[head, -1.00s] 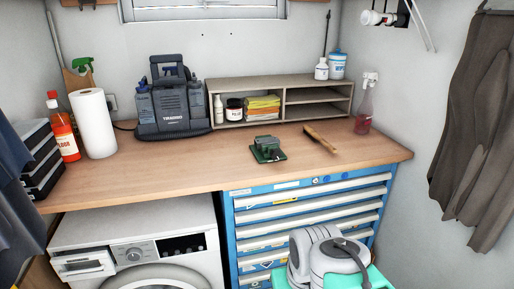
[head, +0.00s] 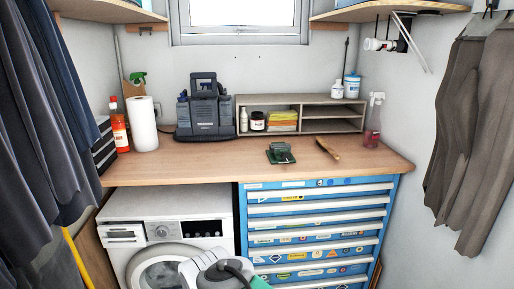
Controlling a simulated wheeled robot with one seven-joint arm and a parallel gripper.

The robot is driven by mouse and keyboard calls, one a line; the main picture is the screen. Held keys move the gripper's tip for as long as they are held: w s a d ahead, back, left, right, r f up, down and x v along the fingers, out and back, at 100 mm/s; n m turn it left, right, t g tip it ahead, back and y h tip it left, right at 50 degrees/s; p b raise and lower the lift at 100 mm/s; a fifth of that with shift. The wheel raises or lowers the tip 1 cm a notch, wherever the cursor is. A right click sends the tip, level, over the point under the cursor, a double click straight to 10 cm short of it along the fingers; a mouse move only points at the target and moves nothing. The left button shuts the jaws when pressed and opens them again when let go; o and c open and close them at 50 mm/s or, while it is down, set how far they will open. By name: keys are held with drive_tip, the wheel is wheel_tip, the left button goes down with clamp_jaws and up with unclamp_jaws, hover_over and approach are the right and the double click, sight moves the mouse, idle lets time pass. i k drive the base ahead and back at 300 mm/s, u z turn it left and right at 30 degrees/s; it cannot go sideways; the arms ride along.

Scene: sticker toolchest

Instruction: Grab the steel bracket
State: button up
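A small dark green piece with a greyish top (head: 280,153) lies on the wooden worktop (head: 190,168), near the middle and in front of the shelf unit. It is the likeliest match for the steel bracket, but it is too small to be sure. Nothing touches it from above. Parts of my own arm, white-grey with a teal piece, show at the bottom edge, well below the worktop. My gripper's fingers do not show.
A wooden-handled brush (head: 328,147) lies to the right of the green piece. A shelf unit (head: 333,127) and a dark grey machine (head: 203,112) stand behind. A washing machine (head: 122,208) and a blue drawer chest (head: 384,215) fill the space below. The worktop's front left is clear.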

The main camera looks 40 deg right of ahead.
sight(277, 146)
drive_tip(key=u, duration=0.1)
drive_tip(key=i, duration=0.95)
drive_tip(key=z, duration=0.35)
